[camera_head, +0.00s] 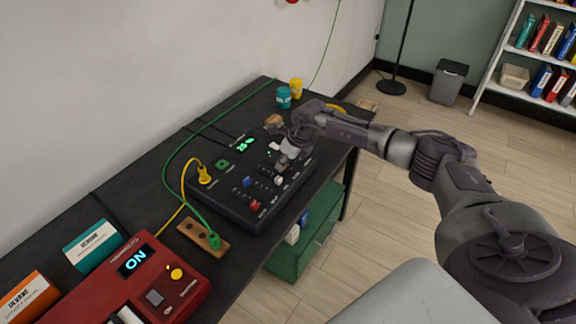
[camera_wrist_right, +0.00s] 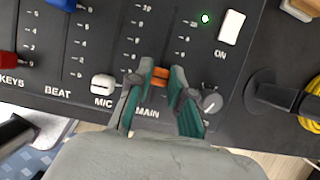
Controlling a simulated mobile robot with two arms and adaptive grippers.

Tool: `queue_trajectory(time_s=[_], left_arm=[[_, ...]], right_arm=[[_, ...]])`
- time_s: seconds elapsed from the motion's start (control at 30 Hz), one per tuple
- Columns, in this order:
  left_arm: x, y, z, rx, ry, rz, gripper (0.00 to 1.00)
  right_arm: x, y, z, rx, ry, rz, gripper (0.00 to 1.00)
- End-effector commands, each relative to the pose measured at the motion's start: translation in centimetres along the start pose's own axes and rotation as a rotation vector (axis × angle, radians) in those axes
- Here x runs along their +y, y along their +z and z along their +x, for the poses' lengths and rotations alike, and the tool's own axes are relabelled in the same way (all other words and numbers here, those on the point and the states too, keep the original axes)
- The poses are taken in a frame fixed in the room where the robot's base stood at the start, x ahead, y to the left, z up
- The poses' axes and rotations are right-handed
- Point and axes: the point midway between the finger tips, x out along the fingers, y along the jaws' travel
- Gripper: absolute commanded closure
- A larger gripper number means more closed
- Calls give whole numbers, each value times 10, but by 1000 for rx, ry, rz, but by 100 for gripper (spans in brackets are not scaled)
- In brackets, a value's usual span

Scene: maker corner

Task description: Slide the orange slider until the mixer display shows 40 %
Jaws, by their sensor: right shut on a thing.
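The black mixer (camera_head: 228,203) lies on the dark table. Its green display (camera_head: 245,144) is small and reads about 25 %; the last digit is hard to tell. My right gripper (camera_head: 282,163) is over the mixer's far end. In the right wrist view, its two green-lined fingers (camera_wrist_right: 160,82) are shut on the orange slider (camera_wrist_right: 160,74) in the MAIN track. Only a strip of the orange cap shows between them. The slider is hidden behind the gripper in the head view. My left gripper is in neither view.
Beside it are the white MIC slider (camera_wrist_right: 103,84), blue BEAT slider (camera_head: 247,181) and red KEYS slider (camera_head: 255,205). A knob (camera_wrist_right: 211,101) and white ON switch (camera_wrist_right: 232,27) are close. Yellow (camera_head: 204,174) and green cables cross nearby. A red box (camera_head: 150,275) showing ON stands at front.

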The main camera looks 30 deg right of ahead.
Motion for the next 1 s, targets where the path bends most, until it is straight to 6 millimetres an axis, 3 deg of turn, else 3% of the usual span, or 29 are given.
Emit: queue_trajectory(time_s=[0.03, 0.3, 0.33, 0.47, 0.8, 1.0], left_arm=[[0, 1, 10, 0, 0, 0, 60], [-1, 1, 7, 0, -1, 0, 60], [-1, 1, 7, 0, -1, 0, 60], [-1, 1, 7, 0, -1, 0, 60], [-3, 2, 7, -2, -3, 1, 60], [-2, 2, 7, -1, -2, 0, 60]], right_arm=[[0, 7, 6, -6, 0, 0, 100], [-1, 10, 3, -3, -1, 1, 100], [-1, 10, 3, -2, -1, 1, 77], [0, 10, 3, -2, -1, 0, 55], [-1, 10, 1, -2, -2, 0, 54], [-1, 10, -27, -4, -4, -2, 54]])
